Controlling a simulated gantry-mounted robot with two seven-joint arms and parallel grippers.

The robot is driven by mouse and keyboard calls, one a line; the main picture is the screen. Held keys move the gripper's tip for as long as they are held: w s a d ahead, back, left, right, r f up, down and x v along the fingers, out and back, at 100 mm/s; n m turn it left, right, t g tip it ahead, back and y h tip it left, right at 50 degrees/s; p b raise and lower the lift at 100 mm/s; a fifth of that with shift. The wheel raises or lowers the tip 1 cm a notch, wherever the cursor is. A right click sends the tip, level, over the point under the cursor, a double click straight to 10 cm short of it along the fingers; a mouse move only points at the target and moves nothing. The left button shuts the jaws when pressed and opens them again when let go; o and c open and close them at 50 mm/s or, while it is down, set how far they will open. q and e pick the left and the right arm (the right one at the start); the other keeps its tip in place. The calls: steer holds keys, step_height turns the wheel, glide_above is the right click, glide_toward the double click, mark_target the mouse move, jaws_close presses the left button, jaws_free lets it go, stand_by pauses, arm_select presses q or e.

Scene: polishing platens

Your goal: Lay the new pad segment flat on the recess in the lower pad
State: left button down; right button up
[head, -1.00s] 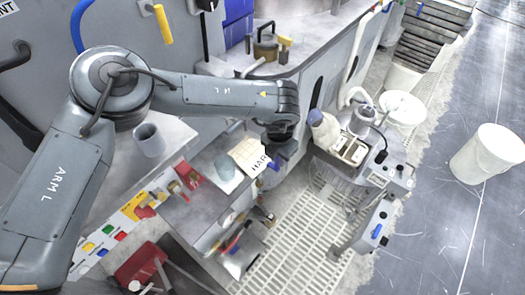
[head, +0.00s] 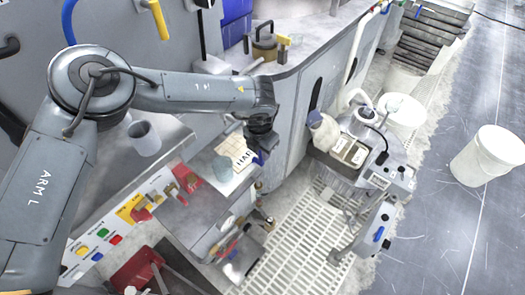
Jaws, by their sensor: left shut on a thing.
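My left gripper (head: 261,154) hangs from the arm coming in from the left. Its dark wrist and blue fingers are partly hidden by the arm's end. It is shut on a flat cream pad segment (head: 234,152) with a grid and dark lettering, which sticks out to the left of the fingers above the grey bench. The segment partly hides what lies beneath it. I cannot make out the lower pad or its recess. My right gripper is not in view.
A grey cup (head: 145,138) stands further left. Red fixtures (head: 187,178) sit along the bench edge. A wheeled machine (head: 350,155) stands to the right, with a white bucket (head: 487,155) beyond on open floor.

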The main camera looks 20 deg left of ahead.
arm_select(q)
steer(key=shift+a, duration=0.1)
steer(key=c, duration=1)
jaws_free()
steer(key=shift+f, duration=0.1)
steer(key=shift+w+r, duration=0.1)
steer(key=shift+r, duration=0.15)
steer(key=r+p, duration=0.1)
steer(key=r, duration=0.2)
steer(key=r+p, duration=0.1)
steer(key=r, duration=0.3)
steer(key=s+r+p, duration=0.1)
steer(key=r, duration=0.2)
steer(key=shift+a+r+p, duration=0.1)
steer(key=shift+r+p, duration=0.05)
steer(key=shift+p, duration=0.15)
steer(key=shift+s+r, duration=0.1)
steer(key=shift+r, duration=0.65)
